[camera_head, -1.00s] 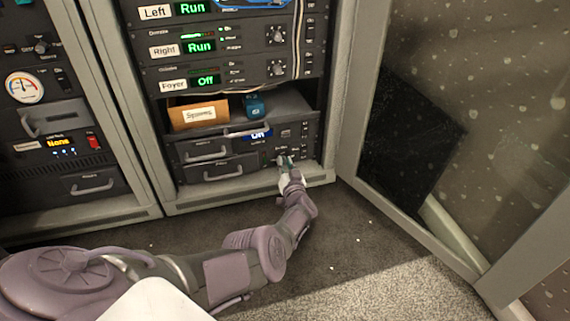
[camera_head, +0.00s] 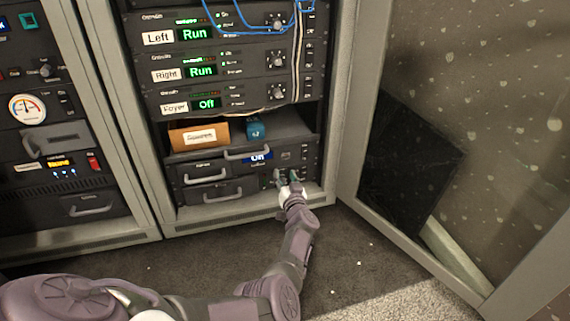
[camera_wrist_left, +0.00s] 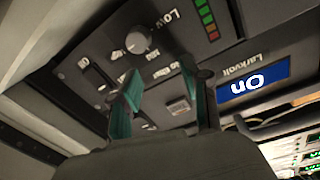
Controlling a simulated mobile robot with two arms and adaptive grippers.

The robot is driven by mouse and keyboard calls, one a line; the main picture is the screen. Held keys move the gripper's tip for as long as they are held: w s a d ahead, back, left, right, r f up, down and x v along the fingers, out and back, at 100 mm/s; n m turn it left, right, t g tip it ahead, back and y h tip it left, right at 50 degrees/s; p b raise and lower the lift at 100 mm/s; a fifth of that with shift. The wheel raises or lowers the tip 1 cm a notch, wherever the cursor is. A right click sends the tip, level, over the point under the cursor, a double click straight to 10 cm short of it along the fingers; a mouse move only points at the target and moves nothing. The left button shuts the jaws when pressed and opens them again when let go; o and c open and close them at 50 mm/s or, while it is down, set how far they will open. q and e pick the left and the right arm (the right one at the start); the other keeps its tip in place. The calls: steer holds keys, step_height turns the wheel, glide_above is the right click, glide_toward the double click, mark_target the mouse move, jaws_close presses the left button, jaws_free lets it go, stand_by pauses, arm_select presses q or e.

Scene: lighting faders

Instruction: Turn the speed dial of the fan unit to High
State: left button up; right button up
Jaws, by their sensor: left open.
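The fan unit (camera_head: 240,168) is the dark panel low in the right rack, with a blue display (camera_head: 260,157) reading On. In the left wrist view the display (camera_wrist_left: 253,84) is upside down. The round grey dial (camera_wrist_left: 138,39) is on the panel there, with Low printed beside it. The other labels are tilted and partly hidden, and I cannot read its setting surely. My left gripper (camera_head: 285,178) is at the panel's right part. In the wrist view its teal-padded fingers (camera_wrist_left: 165,85) are apart and empty, with the dial beyond them. My right gripper is not seen.
A shelf above the unit holds an orange box (camera_head: 199,136) and a teal object (camera_head: 256,128). Drawer handles (camera_head: 205,177) stick out left of my gripper. The rack's open door (camera_head: 420,170) stands at the right. Floor (camera_head: 340,260) in front is clear.

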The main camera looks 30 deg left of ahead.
mark_target(283, 157)
arm_select(q)
steer(key=shift+r, duration=3.05)
steer(key=shift+s, duration=0.15)
